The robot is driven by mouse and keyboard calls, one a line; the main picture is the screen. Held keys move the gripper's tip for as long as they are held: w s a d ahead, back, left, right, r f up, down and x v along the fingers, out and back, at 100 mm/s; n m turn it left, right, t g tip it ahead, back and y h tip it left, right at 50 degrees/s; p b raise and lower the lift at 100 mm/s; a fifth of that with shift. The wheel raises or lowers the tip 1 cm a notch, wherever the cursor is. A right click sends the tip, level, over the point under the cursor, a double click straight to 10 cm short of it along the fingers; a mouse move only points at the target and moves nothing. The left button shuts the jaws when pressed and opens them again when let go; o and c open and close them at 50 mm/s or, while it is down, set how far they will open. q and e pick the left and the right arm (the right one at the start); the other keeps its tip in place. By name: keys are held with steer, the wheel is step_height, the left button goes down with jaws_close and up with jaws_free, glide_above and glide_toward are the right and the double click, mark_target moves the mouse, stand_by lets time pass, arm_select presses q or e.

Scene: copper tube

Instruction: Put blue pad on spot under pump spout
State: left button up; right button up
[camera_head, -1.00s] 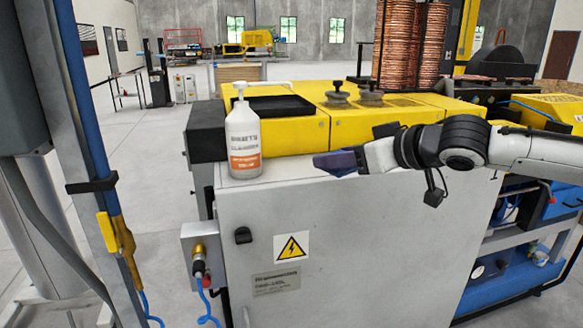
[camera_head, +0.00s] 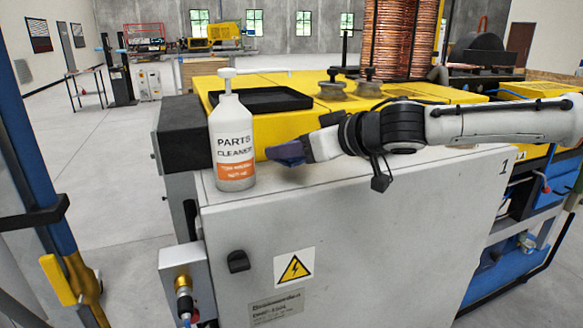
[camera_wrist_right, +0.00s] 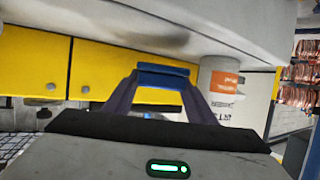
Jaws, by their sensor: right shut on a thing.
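The white pump bottle (camera_head: 234,140) labelled parts cleaner stands upright on the grey cabinet top (camera_head: 400,172). Its pump head points right, over the black tray side. My right gripper (camera_head: 287,152) reaches in from the right, just right of the bottle and low over the cabinet top; I cannot tell whether it touches the top. In the right wrist view, its two dark fingers (camera_wrist_right: 163,82) are shut on the blue pad (camera_wrist_right: 163,70) at their tips. The bottle's label also shows there (camera_wrist_right: 227,82). The spot under the spout is not distinguishable. My left gripper is out of view.
A black tray (camera_head: 262,101) lies on the yellow machine (camera_head: 215,84) behind the bottle. Two metal knobs (camera_head: 335,84) stand further right. A black block (camera_head: 182,131) is left of the bottle. The cabinet's front edge is close below the gripper.

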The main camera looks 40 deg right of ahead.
mark_target(292, 161)
step_height(292, 161, down, 3)
steer(key=shift+f+b, duration=0.2)
steer(key=shift+b, duration=0.2)
steer(key=o, duration=1)
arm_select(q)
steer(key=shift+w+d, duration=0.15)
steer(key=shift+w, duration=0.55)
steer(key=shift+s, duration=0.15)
arm_select(e)
steer(key=shift+r, duration=0.15)
